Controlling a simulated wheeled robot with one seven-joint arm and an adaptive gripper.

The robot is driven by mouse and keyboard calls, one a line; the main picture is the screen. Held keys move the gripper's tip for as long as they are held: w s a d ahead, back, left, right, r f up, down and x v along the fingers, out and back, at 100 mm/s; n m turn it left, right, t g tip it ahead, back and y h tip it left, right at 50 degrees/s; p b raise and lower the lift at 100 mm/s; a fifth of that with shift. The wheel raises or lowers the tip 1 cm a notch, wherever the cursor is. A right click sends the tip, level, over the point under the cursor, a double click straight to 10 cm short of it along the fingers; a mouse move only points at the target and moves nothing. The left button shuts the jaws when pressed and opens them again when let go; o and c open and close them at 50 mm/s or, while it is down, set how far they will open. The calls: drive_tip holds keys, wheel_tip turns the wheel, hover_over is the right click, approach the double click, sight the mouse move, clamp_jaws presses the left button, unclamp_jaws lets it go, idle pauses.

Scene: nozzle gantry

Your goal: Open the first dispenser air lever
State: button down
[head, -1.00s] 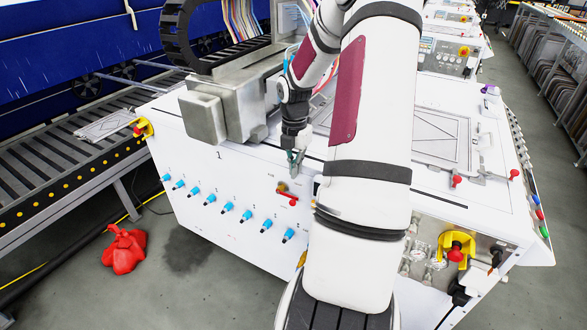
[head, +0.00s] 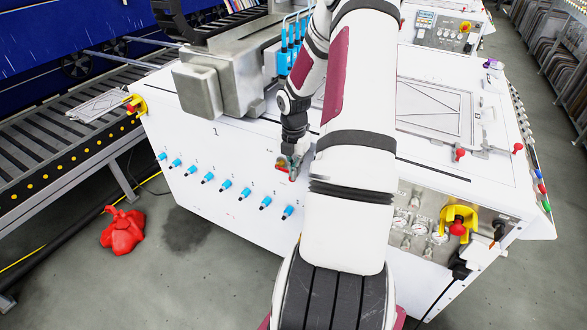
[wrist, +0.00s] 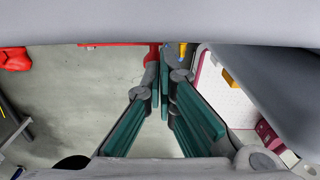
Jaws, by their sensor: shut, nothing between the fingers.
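The dispenser air lever is a small red handle (head: 283,165) on a brass valve, high on the white front panel right of the blue knobs. In the wrist view the red lever (wrist: 112,44) runs across the top, its right end beside my fingertips, with a bit of brass valve (wrist: 183,51) right of them. My gripper (head: 293,176) is at the lever in the head view and hides part of it. In the wrist view my gripper (wrist: 165,62) has its fingertips together and holds nothing. I cannot tell whether a finger touches the lever.
A row of blue knobs (head: 225,185) runs along the front panel. A steel nozzle housing (head: 200,88) stands above on the machine. A yellow-and-red emergency stop (head: 458,222) and gauges sit at the right. A red bag (head: 122,231) lies on the floor at left.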

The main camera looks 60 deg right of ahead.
drive_tip(key=shift+s+f+p, duration=0.25)
drive_tip(key=shift+f+p, duration=0.05)
drive_tip(key=shift+p, duration=0.45)
drive_tip(key=shift+f, duration=0.2)
